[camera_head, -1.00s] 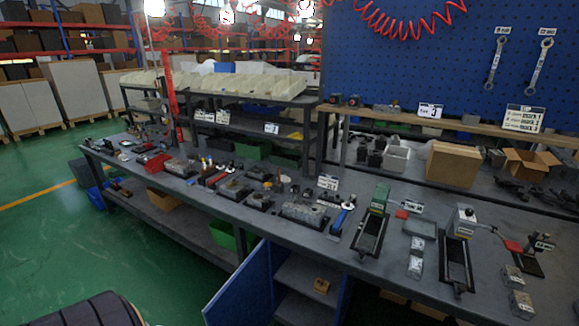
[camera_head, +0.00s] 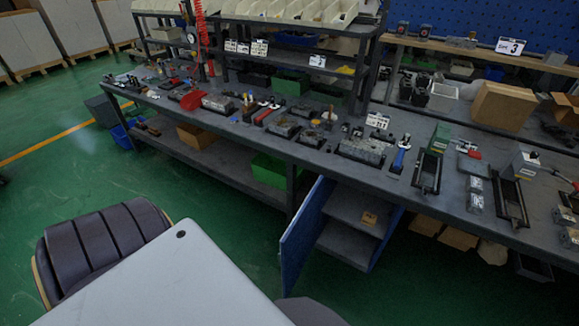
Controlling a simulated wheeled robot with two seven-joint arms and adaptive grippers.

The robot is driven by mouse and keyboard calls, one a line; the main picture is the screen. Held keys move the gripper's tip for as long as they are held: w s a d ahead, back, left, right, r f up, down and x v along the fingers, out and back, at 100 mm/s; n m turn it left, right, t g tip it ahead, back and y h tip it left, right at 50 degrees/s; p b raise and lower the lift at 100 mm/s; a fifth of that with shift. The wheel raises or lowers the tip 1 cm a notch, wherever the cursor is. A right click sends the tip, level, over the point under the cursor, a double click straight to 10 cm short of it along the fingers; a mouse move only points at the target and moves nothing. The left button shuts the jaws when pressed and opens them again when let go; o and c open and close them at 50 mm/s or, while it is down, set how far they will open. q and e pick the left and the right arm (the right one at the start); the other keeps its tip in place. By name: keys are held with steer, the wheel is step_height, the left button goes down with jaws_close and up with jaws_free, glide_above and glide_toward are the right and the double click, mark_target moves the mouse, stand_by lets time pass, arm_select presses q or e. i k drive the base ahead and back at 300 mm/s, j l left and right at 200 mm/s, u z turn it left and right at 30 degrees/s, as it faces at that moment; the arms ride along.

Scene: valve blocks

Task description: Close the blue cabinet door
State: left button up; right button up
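The blue cabinet door (camera_head: 304,236) stands swung out from the cabinet under the long workbench, near the lower middle of the head view. The cabinet (camera_head: 352,213) is open, with grey shelves inside and a small yellow-brown box (camera_head: 370,218) on one shelf. The door's far side edge reaches out over the green floor. Neither gripper shows in the head view, so I cannot see how they stand relative to the door.
The workbench (camera_head: 262,148) runs across the view, with tools, vises and blocks on it. Cardboard boxes (camera_head: 458,238) sit beneath it at the right. A green bin (camera_head: 270,169) is left of the door. Green floor (camera_head: 235,228) lies open in front.

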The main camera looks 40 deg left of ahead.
mark_target(297, 244)
steer(key=j, duration=0.4)
steer(key=k+j, duration=0.15)
steer(key=j, duration=0.25)
steer(key=j+z, duration=0.1)
steer(key=j, duration=1.5)
